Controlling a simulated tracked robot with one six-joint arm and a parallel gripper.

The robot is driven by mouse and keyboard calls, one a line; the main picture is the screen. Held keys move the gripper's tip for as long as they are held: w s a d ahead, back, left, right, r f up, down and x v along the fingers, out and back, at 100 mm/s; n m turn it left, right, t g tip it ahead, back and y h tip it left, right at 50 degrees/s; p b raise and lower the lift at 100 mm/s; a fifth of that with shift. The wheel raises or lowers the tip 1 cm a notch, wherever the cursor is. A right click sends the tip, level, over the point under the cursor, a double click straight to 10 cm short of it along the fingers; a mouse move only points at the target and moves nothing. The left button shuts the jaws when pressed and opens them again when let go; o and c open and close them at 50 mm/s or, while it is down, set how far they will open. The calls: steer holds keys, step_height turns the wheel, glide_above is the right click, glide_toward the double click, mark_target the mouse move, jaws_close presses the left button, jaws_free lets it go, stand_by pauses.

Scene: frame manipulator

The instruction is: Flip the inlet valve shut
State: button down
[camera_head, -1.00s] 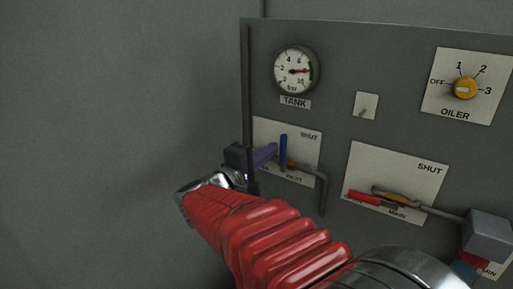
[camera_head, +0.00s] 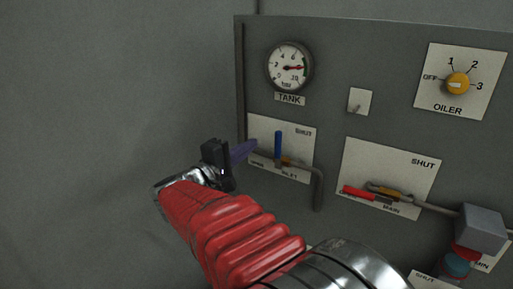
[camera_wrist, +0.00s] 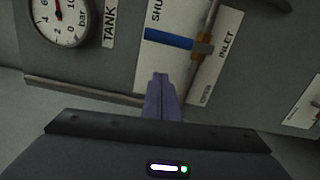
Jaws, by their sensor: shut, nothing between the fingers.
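The inlet valve has a blue lever (camera_head: 278,147) on a brass-coloured body (camera_head: 288,162), set in a grey pipe on the white INLET plate (camera_head: 303,141). The lever stands upright, across the pipe, below and left of the word SHUT. It also shows in the wrist view (camera_wrist: 168,38), above my fingertips. My gripper (camera_head: 251,146) has purple fingers that are shut and empty. It is left of the lever and appears apart from it. The shut fingers also show in the wrist view (camera_wrist: 160,80), covering part of the plate's edge.
To the right is the MAIN valve with a red lever (camera_head: 358,192). A grey box (camera_head: 481,228) joins its pipe. Above are the TANK gauge (camera_head: 289,67), a small switch (camera_head: 358,102) and the yellow OILER knob (camera_head: 457,84). Bare wall lies left of the panel.

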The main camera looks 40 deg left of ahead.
steer(key=s, duration=0.9)
steer(key=shift+s+d, duration=0.15)
steer(key=shift+d, duration=0.05)
stand_by(0.3)
